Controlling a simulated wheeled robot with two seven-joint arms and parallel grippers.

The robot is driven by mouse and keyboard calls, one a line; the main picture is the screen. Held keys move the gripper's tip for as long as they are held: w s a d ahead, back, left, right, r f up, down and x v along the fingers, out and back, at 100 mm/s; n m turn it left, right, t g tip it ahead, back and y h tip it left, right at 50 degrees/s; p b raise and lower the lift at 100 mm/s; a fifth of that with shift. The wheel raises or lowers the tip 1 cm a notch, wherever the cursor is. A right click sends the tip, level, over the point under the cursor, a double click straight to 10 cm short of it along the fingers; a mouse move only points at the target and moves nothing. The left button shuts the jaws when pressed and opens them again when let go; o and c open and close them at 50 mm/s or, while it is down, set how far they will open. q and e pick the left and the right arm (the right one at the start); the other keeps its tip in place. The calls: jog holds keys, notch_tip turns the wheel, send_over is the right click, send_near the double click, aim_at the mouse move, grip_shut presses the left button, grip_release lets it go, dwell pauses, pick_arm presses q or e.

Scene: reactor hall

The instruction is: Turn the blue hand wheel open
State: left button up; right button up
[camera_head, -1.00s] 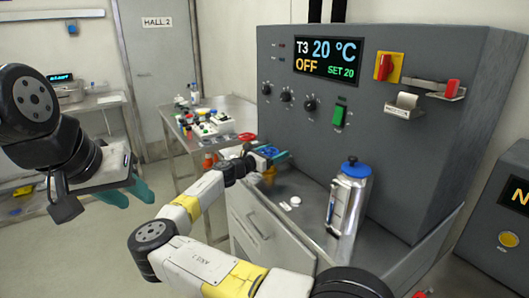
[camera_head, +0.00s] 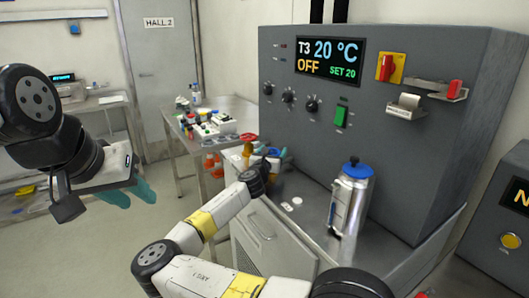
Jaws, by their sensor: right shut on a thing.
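The blue hand wheel (camera_head: 274,152) is at the left end of the steel bench, mostly hidden behind my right gripper, with only bits of blue showing. My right gripper (camera_head: 266,156) is at the wheel and shut on it; the wrist hides most of the contact. How far the wheel is turned cannot be seen. My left gripper (camera_head: 130,192) hangs at the left over the floor, teal fingers apart and empty.
A silver canister with a blue top (camera_head: 352,195) stands on the bench (camera_head: 300,205), right of my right gripper. The grey cabinet (camera_head: 400,150) rises behind; its display reads T3 20 °C OFF. A side table (camera_head: 235,108) holds several small items. Floor at left is clear.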

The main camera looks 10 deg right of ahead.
jog(key=n+y, duration=0.1)
jog(key=y, duration=0.1)
jog(key=n+t+y, duration=0.2)
jog(key=y, duration=0.1)
jog(key=shift+w+a+n+y, duration=0.15)
jog(key=shift+a+n+y, duration=0.15)
jog(key=shift+n, duration=0.1)
jog(key=n+y, duration=0.1)
jog(key=y, duration=0.1)
jog(key=a+n+y, duration=0.1)
jog(key=n+y, duration=0.1)
jog(key=y, duration=0.1)
jog(key=shift+n+y, duration=0.3)
jog(key=n+g+y, duration=0.1)
jog(key=n+y, duration=0.1)
jog(key=a+n+g+y, duration=0.1)
jog(key=y, duration=0.2)
jog(key=n+y, duration=0.2)
jog(key=y, duration=0.1)
jog(key=shift+s+a+n+g, duration=0.2)
jog(key=shift+a+n+g, duration=0.1)
jog(key=shift+a+g, duration=0.1)
jog(key=o, duration=1.4)
jog(key=shift+c, duration=0.2)
